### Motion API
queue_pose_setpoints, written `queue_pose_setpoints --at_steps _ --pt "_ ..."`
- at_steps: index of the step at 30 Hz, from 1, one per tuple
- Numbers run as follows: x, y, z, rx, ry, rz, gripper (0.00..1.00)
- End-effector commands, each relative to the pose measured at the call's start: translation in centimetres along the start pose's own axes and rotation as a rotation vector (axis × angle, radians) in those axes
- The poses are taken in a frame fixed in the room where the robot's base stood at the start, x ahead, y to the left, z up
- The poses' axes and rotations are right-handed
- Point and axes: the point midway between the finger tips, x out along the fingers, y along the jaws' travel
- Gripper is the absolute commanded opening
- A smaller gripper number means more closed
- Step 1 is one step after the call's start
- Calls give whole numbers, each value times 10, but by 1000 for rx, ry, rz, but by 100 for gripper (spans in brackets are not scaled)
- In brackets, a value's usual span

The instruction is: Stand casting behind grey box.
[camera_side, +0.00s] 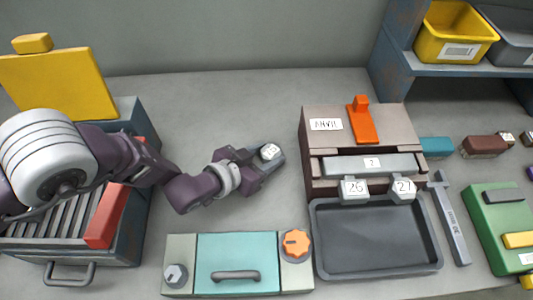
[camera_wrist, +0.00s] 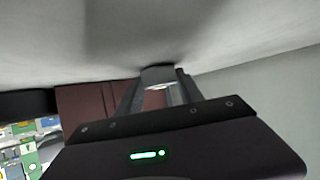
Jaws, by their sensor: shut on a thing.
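My gripper (camera_side: 264,164) is shut on a small grey casting with a white numbered label (camera_side: 269,151). It holds the casting over the grey floor, left of the box. In the wrist view the casting (camera_wrist: 158,77) sits between the two fingertips, and its lower part is hidden. I cannot tell whether it touches the floor. The box (camera_side: 390,122) has a grey-brown top marked ANVIL, dark red sides and an orange piece on top. Two similar grey castings, labelled 26 (camera_side: 354,190) and 27 (camera_side: 403,190), are at its front, by a grey bar (camera_side: 370,164).
A dark tray (camera_side: 375,268) lies in front of the box. A teal-fronted unit with an orange knob (camera_side: 296,243) stands at front centre. A grilled unit with a raised yellow lid (camera_side: 58,82) is at left. A shelf with a yellow bin (camera_side: 452,35) is at back right. Floor behind the box is clear.

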Motion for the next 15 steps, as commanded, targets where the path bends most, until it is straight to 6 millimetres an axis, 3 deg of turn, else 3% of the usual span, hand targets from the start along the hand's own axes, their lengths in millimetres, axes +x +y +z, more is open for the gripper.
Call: queue_pose_setpoints --at_steps 3,4,7,15 --pt "1 0 2 0 0 0 1" --pt "1 0 3 0 -1 0 45" --pt "1 0 2 0 -1 0 65" --pt "1 0 2 0 -1 0 65"
